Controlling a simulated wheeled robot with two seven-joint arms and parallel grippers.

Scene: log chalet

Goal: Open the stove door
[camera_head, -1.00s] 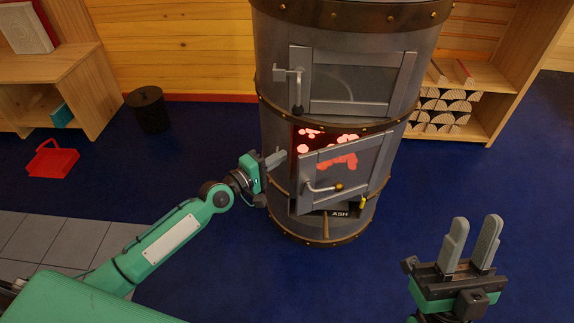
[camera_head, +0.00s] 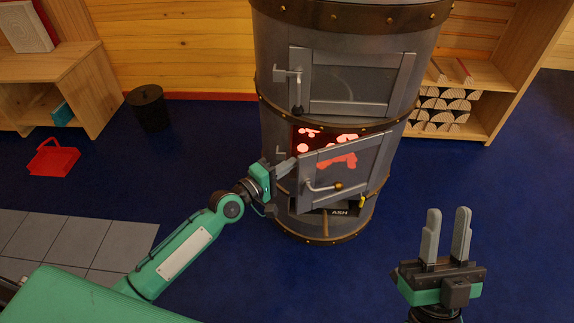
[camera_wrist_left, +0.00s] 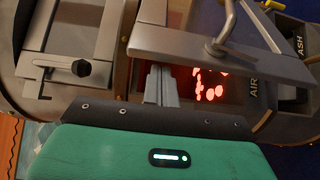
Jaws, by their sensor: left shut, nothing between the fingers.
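The round grey stove (camera_head: 277,195) stands in the middle of the head view. Its lower door (camera_head: 378,165) is ajar, swung out from its left edge, and red embers (camera_head: 308,140) glow in the gap. My right gripper (camera_head: 446,235) is open and empty, right of the stove.
The stove's upper door (camera_head: 350,84) is closed. A drawer marked ASH (camera_head: 340,212) sits below the lower door. A log shelf (camera_head: 482,80) stands behind right. A black bin (camera_head: 150,108) and a red tray (camera_head: 53,160) stand left. Blue floor is clear around the stove.

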